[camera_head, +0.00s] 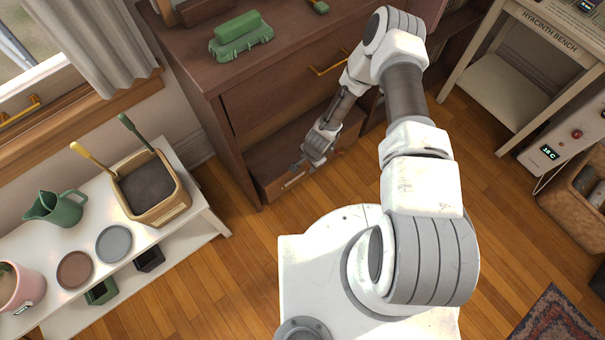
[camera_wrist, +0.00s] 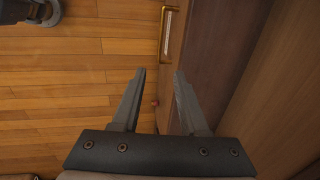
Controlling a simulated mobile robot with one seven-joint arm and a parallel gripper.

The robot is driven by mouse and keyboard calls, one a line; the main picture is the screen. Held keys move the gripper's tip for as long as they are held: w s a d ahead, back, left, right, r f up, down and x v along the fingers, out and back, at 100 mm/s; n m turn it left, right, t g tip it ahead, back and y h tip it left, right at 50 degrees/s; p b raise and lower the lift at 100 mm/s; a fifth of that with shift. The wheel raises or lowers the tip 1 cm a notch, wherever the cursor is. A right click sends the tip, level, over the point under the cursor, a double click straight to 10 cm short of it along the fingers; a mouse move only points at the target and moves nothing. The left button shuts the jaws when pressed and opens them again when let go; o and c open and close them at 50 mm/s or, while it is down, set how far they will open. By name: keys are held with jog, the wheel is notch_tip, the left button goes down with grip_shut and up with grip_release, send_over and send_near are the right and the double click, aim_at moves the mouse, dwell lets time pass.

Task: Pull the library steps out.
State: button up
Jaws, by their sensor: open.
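A low brown wooden piece (camera_head: 268,184), which looks like the library steps, sits at floor level in the base of the brown cabinet (camera_head: 236,165) and sticks out a little. I cannot make out its treads. In the wrist view its front panel (camera_wrist: 178,58) carries a brass bar handle (camera_wrist: 167,32). My gripper (camera_head: 312,168) is above this front, pointing down. In the wrist view my gripper (camera_wrist: 159,73) is open and empty. Its left finger is over the floor and its right finger is over the wood. The handle lies beyond the fingertips; I see no contact.
A white low shelf (camera_head: 205,215) with a planter box (camera_head: 150,205) stands at left. A cream bench (camera_head: 505,90) and a small heater-like box (camera_head: 560,150) stand at right. The wooden floor (camera_head: 245,245) before the cabinet is clear. A rug (camera_head: 555,320) lies at lower right.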

aim_at(302, 177)
jog(key=w+f+b, duration=0.1)
jog(key=f+b, duration=0.1)
jog(key=f, duration=0.3)
jog(key=a+f+b, duration=0.1)
jog(key=f+b, duration=0.1)
jog(key=f, duration=0.3)
jog(key=w+f+b, duration=0.1)
jog(key=f+b, duration=0.1)
jog(key=f, duration=0.3)
jog(key=shift+w+a+f, duration=0.15)
jog(key=shift+w+a, duration=0.15)
jog(key=shift+a, duration=0.05)
grip_shut()
dwell(0.6)
